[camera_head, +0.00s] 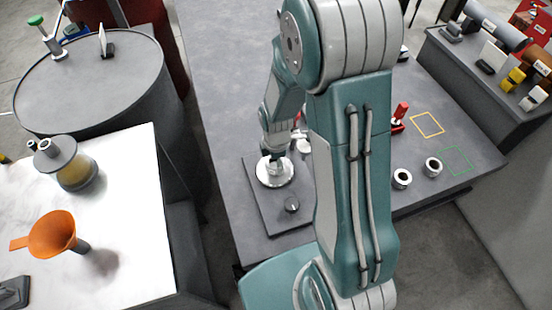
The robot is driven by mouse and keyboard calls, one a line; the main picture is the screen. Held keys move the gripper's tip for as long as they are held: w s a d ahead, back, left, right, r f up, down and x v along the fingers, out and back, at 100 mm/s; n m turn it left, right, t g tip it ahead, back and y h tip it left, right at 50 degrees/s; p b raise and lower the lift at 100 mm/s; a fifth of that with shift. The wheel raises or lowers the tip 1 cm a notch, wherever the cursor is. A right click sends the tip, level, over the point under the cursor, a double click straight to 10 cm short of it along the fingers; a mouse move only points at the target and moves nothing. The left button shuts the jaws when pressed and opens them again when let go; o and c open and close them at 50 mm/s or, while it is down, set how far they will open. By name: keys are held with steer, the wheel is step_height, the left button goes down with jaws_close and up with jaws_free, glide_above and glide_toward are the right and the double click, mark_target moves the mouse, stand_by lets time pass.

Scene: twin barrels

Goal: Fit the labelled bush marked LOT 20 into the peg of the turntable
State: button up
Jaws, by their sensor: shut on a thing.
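The turntable is a pale round disc (288,178) on a dark grey base plate (262,222), with a small dark knob (291,205) in front of the disc. My gripper (271,160) points down over the middle of the disc. It is shut on a small pale thing that looks like a bush; its label cannot be read. The peg is hidden beneath the gripper, so I cannot tell whether the bush is around it or above it. Two other pale bushes with dark bores, one nearer (402,178) and one farther right (433,167), stand apart on the table.
The grey table (225,60) carries a red-handled tool (399,113), a yellow outline (427,125) and a green outline (456,159). An orange funnel (52,235) and a flask (75,170) stand on a white table at left. A barrel (90,85) stands behind them.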

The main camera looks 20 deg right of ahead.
steer(key=shift+f, duration=0.35)
steer(key=shift+r, duration=0.2)
steer(key=shift+r, duration=1.2)
steer(key=shift+f, duration=1.4)
stand_by(0.9)
steer(key=o, duration=1.2)
step_height(320, 180, up, 12)
steer(key=shift+w, duration=0.1)
